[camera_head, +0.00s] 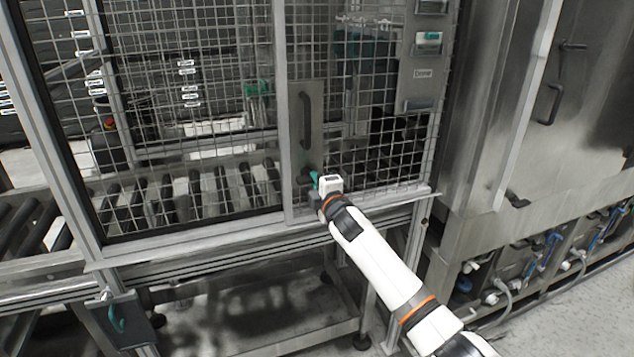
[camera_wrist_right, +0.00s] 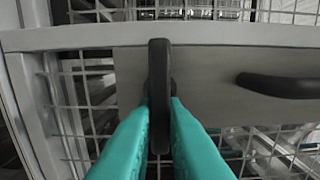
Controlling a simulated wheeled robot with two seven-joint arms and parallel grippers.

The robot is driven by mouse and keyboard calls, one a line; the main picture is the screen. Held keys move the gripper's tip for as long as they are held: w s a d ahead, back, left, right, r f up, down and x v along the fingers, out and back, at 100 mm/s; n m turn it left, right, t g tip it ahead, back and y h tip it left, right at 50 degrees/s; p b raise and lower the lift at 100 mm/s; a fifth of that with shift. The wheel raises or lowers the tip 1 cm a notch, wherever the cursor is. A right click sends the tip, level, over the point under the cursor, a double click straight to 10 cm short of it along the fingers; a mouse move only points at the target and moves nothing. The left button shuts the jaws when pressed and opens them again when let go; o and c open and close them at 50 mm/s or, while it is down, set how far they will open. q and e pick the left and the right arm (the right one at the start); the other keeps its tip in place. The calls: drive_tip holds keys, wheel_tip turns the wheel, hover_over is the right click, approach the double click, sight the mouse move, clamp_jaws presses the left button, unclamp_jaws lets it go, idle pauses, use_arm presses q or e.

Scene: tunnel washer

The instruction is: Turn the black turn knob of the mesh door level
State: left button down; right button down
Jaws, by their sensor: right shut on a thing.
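The mesh door (camera_head: 190,110) stands ahead, with a tall grey plate (camera_head: 316,100) near its edge. The black turn knob (camera_head: 304,177) is low on this plate, partly hidden by my right gripper (camera_head: 315,181) in the head view. In the right wrist view, the knob (camera_wrist_right: 159,70) is a long black bar lying across the plate, at right angles to the door handle. The teal fingers of my right gripper (camera_wrist_right: 160,112) are on either side of the knob, shut on it. My left gripper is out of view.
A black bow handle (camera_head: 305,120) is above the knob; it also shows in the right wrist view (camera_wrist_right: 280,85). A grey control box (camera_head: 421,75) is at upper right. Rollers (camera_head: 190,195) lie behind the mesh. A steel cabinet (camera_head: 510,130) stands at right.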

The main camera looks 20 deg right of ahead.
drive_tip(key=shift+f, duration=0.1)
drive_tip(key=c, duration=1.5)
unclamp_jaws()
drive_tip(key=shift+s+d+b, duration=0.15)
drive_tip(key=shift+s+b, duration=0.6)
drive_tip(key=shift+s, duration=2.3)
drive_tip(key=shift+s+d+b, duration=0.15)
drive_tip(key=shift+s+b, duration=0.6)
drive_tip(key=shift+s, duration=2.25)
